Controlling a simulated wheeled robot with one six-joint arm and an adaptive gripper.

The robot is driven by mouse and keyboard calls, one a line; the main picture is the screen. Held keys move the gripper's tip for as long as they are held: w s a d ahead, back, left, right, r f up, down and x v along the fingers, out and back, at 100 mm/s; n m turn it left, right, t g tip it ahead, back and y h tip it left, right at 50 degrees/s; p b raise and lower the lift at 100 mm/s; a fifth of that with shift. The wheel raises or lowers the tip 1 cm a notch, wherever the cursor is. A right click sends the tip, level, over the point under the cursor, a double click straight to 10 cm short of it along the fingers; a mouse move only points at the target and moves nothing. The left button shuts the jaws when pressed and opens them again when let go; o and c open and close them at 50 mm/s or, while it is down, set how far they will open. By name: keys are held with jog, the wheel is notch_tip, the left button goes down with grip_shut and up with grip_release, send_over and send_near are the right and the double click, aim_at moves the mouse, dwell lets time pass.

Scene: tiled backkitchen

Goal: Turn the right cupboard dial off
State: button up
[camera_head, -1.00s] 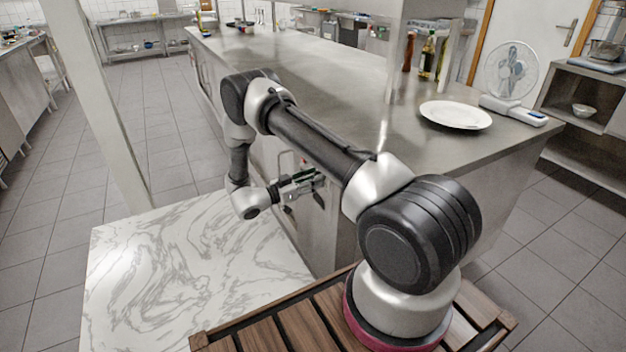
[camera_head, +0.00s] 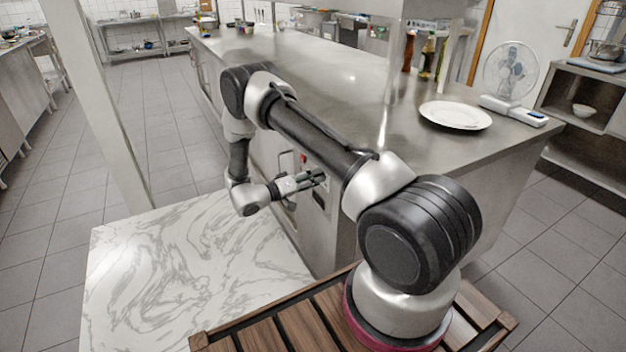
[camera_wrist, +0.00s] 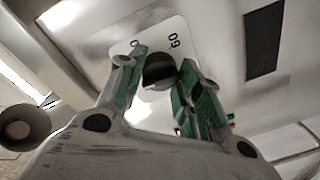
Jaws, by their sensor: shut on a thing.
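A black dial (camera_wrist: 160,74) sits on a pale plate (camera_wrist: 178,32) marked "60" and "0" in the wrist view. My gripper (camera_wrist: 161,62) has its green-padded fingers on either side of the dial and is shut on it. In the head view my gripper (camera_head: 318,178) reaches to the front of the steel cupboard (camera_head: 340,232). The dial itself cannot be made out there behind the fingers.
A round knob-like thing (camera_wrist: 22,127) shows at the left of the wrist view. The steel counter (camera_head: 345,85) above carries a white plate (camera_head: 456,115) and a fan (camera_head: 510,75). A marble-patterned surface (camera_head: 180,270) lies below my arm.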

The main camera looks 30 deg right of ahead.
jog(key=shift+n, duration=0.5)
jog(key=o, duration=1)
jog(key=shift+o, duration=0.2)
jog(key=a, duration=1.2)
jog(key=shift+s+r, duration=0.2)
jog(key=shift+s, duration=0.15)
